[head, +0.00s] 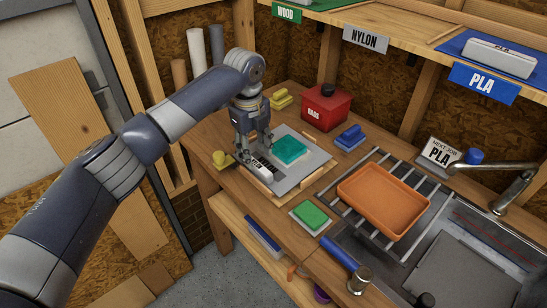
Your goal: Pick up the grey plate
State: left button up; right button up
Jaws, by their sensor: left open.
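The grey plate (300,174) lies on the wooden bench, with light wooden strips showing at its edges. A teal block (290,149) sits on it towards the back, and a dark label strip lies near its left side. My left gripper (256,152) comes down from above at the plate's left edge. Its fingers are open, point downward and hold nothing. The gripper hides part of the plate's back left edge. I cannot tell whether the fingers touch the plate. My right gripper is out of view.
Close by are a red rags box (325,107), a blue object (351,137), yellow objects (223,160) and a green block (310,214) on a small pale base. An orange tray (383,201) rests on a rack over the sink, beside a tap (500,180). A shelf (440,40) overhangs behind.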

aim_at(257, 164)
pick_arm(q)
jog(key=shift+w+d+f+p, duration=0.1)
jog(key=shift+w+f+p, duration=0.3)
jog(key=shift+f, duration=0.5)
jog(key=f, duration=0.2)
jog(key=f+p, duration=0.1)
jog(key=shift+w+a+f, duration=0.2)
jog(key=shift+w+f, duration=0.05)
jog(key=shift+f, duration=0.25)
jog(key=shift+w+d+f, duration=0.1)
jog(key=c, duration=0.6)
grip_shut()
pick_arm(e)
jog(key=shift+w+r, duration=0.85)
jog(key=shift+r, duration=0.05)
